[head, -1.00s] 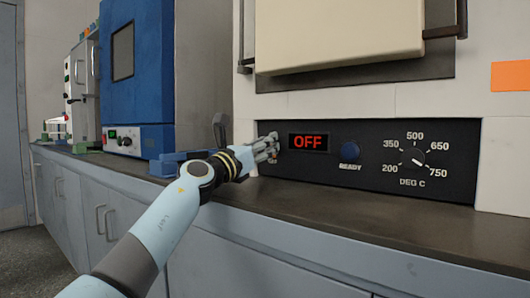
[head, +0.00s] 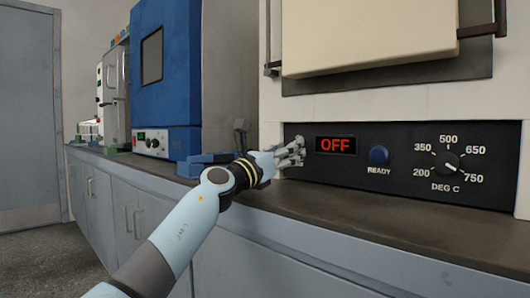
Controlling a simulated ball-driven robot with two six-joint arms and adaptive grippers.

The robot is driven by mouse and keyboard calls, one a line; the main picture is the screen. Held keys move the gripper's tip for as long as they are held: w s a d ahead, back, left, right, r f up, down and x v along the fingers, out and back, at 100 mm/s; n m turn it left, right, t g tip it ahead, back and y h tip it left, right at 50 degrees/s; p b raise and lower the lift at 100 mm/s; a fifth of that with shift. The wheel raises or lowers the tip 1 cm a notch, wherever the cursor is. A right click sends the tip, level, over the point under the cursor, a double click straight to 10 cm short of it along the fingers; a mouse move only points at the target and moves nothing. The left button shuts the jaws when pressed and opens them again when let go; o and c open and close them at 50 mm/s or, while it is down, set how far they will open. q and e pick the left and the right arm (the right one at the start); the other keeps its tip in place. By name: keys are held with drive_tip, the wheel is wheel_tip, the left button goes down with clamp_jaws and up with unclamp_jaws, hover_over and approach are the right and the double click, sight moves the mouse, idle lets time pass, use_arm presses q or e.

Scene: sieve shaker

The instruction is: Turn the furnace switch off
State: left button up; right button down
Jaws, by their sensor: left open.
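The furnace (head: 400,107) stands on the counter at the right, with a black control panel (head: 310,181) low on its front. The panel's display (head: 336,145) reads OFF in red letters. A blue READY button or lamp (head: 379,155) and a temperature dial (head: 452,161) sit to the right of the display. My left gripper (head: 297,152) is open at the panel's left end, just left of the display. It covers that part of the panel, so the furnace switch is hidden there. I cannot tell whether the fingers touch the panel. My right gripper is not in view.
The dark counter top (head: 400,228) runs along under the furnace, with grey cabinets below. A blue oven (head: 166,80) stands further back on the left, with a blue object (head: 205,162) near it. The counter in front of the panel is clear.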

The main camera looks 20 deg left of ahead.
use_arm(q)
drive_tip(key=s+a, duration=0.1)
drive_tip(key=s, duration=0.3)
drive_tip(key=s+a, duration=0.2)
drive_tip(key=s, duration=0.1)
drive_tip(key=s+a, duration=0.1)
drive_tip(key=s, duration=0.3)
drive_tip(key=shift+s+a+f, duration=0.15)
drive_tip(key=shift+s+f, duration=0.05)
drive_tip(key=shift+s, duration=0.55)
drive_tip(key=shift+a, duration=0.1)
